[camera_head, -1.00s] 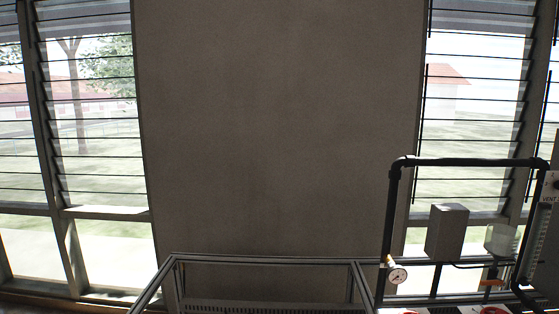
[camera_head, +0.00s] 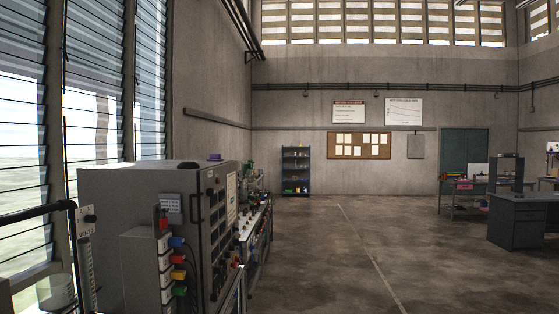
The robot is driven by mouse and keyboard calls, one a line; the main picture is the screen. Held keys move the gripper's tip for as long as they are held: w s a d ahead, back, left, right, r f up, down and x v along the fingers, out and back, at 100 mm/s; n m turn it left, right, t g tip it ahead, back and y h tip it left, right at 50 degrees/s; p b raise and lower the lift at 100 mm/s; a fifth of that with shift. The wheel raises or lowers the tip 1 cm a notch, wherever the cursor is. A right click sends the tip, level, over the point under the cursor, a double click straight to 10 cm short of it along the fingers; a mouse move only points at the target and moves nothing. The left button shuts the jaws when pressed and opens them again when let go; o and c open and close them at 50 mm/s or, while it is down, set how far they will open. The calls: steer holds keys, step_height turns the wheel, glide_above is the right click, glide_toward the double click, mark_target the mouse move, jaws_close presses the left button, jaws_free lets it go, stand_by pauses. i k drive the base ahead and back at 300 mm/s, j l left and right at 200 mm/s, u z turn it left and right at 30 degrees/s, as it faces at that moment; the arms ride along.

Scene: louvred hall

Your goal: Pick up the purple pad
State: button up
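A small purple object (camera_head: 214,157) lies on top of the grey equipment cabinet (camera_head: 130,185), near its far right edge. It looks flat, but it is too small to tell whether it is the purple pad. A small pink or magenta item (camera_head: 464,186) also shows on the far workbench at the right. My gripper is not in view.
The cabinet and a long bench of equipment (camera_head: 256,225) stand along the louvred windows at left. Open concrete floor (camera_head: 340,250) runs to the back wall, with a shelf rack (camera_head: 295,170) there. A grey desk (camera_head: 525,220) stands at right.

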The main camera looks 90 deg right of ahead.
mark_target(213, 157)
steer(key=z, duration=2.6)
steer(key=i+l, duration=0.15)
steer(key=l, duration=0.2)
steer(key=i+l+u, duration=0.1)
steer(key=l, duration=0.2)
steer(key=i+l, duration=0.15)
steer(key=l, duration=0.2)
steer(key=i+l, duration=0.1)
steer(key=l, duration=0.25)
steer(key=i+l+u, duration=0.1)
steer(key=l, duration=0.25)
steer(key=i+l+u, duration=0.2)
steer(key=i+l, duration=0.5)
steer(key=i, duration=0.25)
steer(key=i+l+u, duration=0.15)
steer(key=i+l, duration=0.65)
steer(key=i, duration=0.1)
